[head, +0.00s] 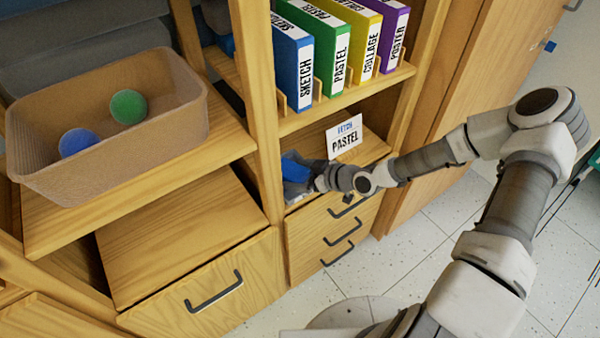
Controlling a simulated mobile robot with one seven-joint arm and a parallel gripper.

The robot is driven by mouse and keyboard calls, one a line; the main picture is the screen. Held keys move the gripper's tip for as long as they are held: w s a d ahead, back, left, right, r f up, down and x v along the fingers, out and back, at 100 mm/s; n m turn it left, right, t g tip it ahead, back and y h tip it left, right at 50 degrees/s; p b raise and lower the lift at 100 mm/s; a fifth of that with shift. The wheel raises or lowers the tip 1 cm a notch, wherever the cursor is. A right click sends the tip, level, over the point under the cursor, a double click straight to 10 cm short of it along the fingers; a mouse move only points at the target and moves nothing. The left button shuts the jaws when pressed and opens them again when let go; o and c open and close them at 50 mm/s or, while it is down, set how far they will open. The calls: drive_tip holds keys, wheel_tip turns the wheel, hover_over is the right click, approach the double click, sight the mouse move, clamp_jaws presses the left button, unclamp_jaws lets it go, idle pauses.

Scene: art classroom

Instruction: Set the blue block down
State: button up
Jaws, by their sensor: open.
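The blue block (295,167) is at the left end of the lower cubby, on or just above the top of the drawer unit. It is small in the head view, and its contact with the surface below is hidden. My gripper (302,180) reaches in from the right, right at the block. Its jaws are open; the fingers are too small to tell whether they still touch the block.
A card reading "FETCH PASTEL" (344,136) stands behind my gripper. Upright folders, including a blue SKETCH one (291,62), fill the shelf above. A wooden post (262,130) is close on the left. A bin (170,140) holds a blue and a green ball.

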drive_tip(key=shift+r, duration=0.3)
drive_tip(key=p+v, duration=0.4)
drive_tip(key=v, duration=0.8)
drive_tip(key=shift+f, duration=0.2)
